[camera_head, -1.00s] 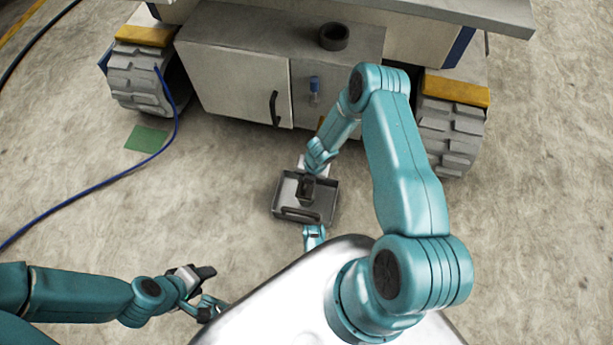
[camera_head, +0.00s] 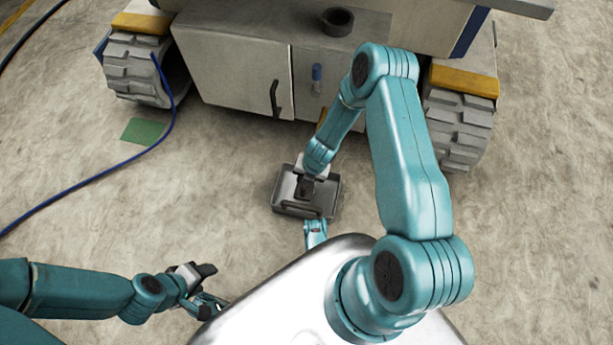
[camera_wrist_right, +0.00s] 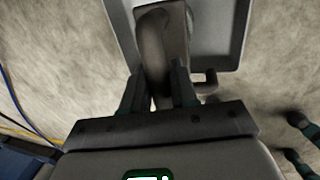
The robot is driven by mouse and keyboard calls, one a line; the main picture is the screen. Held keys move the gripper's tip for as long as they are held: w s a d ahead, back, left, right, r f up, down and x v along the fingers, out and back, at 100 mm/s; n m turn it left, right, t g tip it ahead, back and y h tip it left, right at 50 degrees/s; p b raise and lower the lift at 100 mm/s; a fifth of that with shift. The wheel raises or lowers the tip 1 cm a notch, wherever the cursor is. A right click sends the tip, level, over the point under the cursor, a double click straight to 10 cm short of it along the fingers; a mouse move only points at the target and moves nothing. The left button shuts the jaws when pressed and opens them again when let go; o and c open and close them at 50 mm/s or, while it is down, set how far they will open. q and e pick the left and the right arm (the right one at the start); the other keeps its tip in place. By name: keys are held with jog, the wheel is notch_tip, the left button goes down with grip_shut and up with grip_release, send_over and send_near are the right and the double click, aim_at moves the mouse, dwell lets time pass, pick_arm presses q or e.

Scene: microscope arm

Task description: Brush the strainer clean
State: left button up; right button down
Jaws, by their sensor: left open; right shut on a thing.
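A shallow grey metal tray (camera_head: 333,197), perhaps the strainer, sits in the middle of the head view, with a dark bar handle on its near side. My right gripper (camera_head: 308,178) reaches down over it. In the right wrist view it (camera_wrist_right: 161,82) is shut on a dark grey curved handle (camera_wrist_right: 153,45), which seems to belong to the brush. The held piece's lower end is over the tray (camera_wrist_right: 240,35); whether it touches the tray I cannot tell. My left gripper (camera_head: 214,286) is open and empty at lower left, well away from the tray.
A wheeled vehicle with a grey cabinet (camera_head: 232,70) stands behind the tray. A blue hose (camera_head: 85,196) and a green patch (camera_head: 144,131) are on the left floor. Bare concrete surrounds the tray.

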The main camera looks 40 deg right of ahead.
jog(key=shift+s+a, duration=0.2)
jog(key=shift+s, duration=0.05)
jog(key=shift+w+d+p, duration=0.2)
jog(key=shift+d+p, duration=0.05)
jog(key=shift+p, duration=0.3)
jog(key=shift+w+d+r+p, duration=0.1)
jog(key=shift+w+d+p, duration=0.3)
jog(key=shift+p, duration=0.25)
jog(key=shift+w+d+p, duration=0.45)
jog(key=shift+d+p, duration=0.1)
jog(key=shift+p, duration=0.75)
jog(key=shift+s+a+f+b, duration=0.2)
jog(key=shift+a+b, duration=0.05)
jog(key=shift+b, duration=0.35)
jog(key=shift+s+a+b, duration=0.75)
jog(key=shift+a+b, duration=0.1)
jog(key=shift+b, duration=0.9)
jog(key=shift+r, duration=0.1)
